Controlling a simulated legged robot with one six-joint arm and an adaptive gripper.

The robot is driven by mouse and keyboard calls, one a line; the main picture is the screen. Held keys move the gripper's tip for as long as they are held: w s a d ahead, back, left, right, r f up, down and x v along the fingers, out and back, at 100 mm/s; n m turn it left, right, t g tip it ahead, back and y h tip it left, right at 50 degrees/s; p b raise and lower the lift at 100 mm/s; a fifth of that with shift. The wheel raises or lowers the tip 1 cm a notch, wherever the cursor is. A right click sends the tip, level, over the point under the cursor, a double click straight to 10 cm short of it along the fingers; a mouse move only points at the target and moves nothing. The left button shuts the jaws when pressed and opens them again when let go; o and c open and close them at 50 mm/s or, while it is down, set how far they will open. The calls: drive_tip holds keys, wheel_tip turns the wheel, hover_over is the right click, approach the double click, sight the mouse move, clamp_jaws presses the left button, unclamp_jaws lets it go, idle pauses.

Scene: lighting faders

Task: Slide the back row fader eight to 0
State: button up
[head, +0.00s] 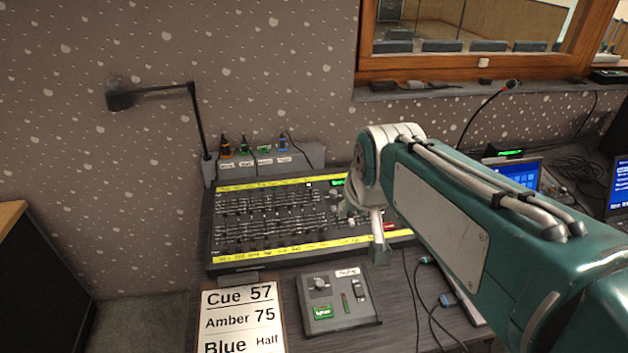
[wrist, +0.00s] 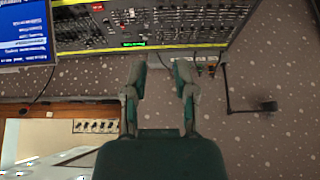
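The lighting desk (head: 232,266) is a dark slanted console with yellow label strips along its back and front edges. Its back row of faders (head: 265,199) lies above a second row nearer the front. The small caps blur together, so I cannot pick out fader eight or read its setting. In the wrist view the desk (wrist: 215,42) appears at the top, turned upside down. My gripper (wrist: 160,70) is open and empty, its two fingers apart, with the desk's back edge beyond the tips. In the head view my gripper (head: 378,238) is over the desk's right part, partly hidden by my arm.
A small control box (head: 337,300) and a cue card (head: 240,320) sit in front of the desk. A black lamp (head: 195,120) rises at the back left, beside plugged cables (head: 255,147). Laptops (head: 520,174) stand at the right. A window ledge (head: 440,92) is behind.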

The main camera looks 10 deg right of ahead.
drive_tip(key=w+f, duration=0.1)
drive_tip(key=w, duration=1)
drive_tip(key=t, duration=0.1)
hover_over(310, 189)
drive_tip(key=s, duration=0.6)
wheel_tip(310, 189, down, 21)
drive_tip(key=shift+w+x, duration=0.2)
drive_tip(key=shift+x, duration=4.6)
drive_tip(key=shift+r, duration=0.15)
clamp_jaws()
drive_tip(key=shift+s+f, duration=0.15)
drive_tip(key=shift+s, duration=1.35)
drive_tip(key=shift+s+f, duration=0.1)
drive_tip(key=shift+s, duration=1.45)
unclamp_jaws()
